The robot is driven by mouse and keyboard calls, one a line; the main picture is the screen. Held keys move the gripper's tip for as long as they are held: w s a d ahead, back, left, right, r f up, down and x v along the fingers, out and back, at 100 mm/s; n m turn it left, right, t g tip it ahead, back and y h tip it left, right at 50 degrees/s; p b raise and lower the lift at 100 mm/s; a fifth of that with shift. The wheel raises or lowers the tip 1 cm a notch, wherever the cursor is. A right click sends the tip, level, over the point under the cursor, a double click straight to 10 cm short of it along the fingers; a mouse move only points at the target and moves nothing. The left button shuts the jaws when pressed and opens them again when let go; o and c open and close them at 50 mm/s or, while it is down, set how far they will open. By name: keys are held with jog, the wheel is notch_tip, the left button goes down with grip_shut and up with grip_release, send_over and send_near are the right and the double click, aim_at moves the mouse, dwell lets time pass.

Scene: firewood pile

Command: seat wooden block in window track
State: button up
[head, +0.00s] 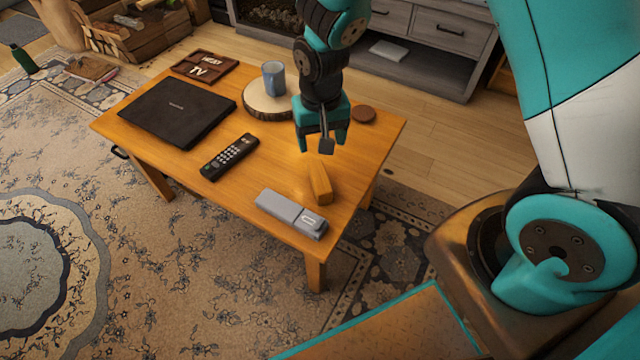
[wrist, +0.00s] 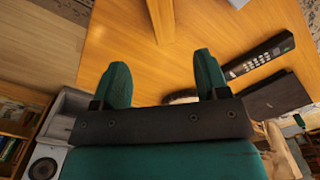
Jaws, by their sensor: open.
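The wooden block (head: 320,182) is a small orange-brown bar lying on the wooden table, near its right end. It also shows in the wrist view (wrist: 161,18) at the top edge, partly cut off, ahead of the gap between the fingers. The grey bar-like piece (head: 278,206), which seems to be the window track, lies at the near table edge, to the left of and nearer than the block. My gripper (head: 325,148) is open and empty, pointing down above the table, just beyond the block and apart from it. Both fingers show in the wrist view (wrist: 160,68).
Bare tabletop surrounds the block.

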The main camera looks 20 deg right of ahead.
aim_at(320, 176)
notch_tip(320, 176, down, 14)
jog(key=b, duration=0.4)
jog(key=shift+a+r, duration=0.1)
jog(key=shift+r, duration=0.05)
jog(key=c, duration=1.1)
jog(key=shift+r, duration=0.1)
notch_tip(320, 176, up, 20)
jog(key=p, duration=0.6)
jog(key=w+d+f+n, duration=0.2)
jog(key=d+f, duration=0.2)
jog(key=d, duration=0.6)
jog(key=r+p, duration=0.5)
jog(key=p, duration=0.3)
jog(key=s+r+p, duration=0.1)
jog(key=r+p, duration=0.4)
jog(key=p, duration=0.3)
jog(key=s+r+p, duration=0.1)
jog(key=r+p, duration=0.4)
jog(key=p, duration=0.3)
jog(key=shift+s, duration=0.25)
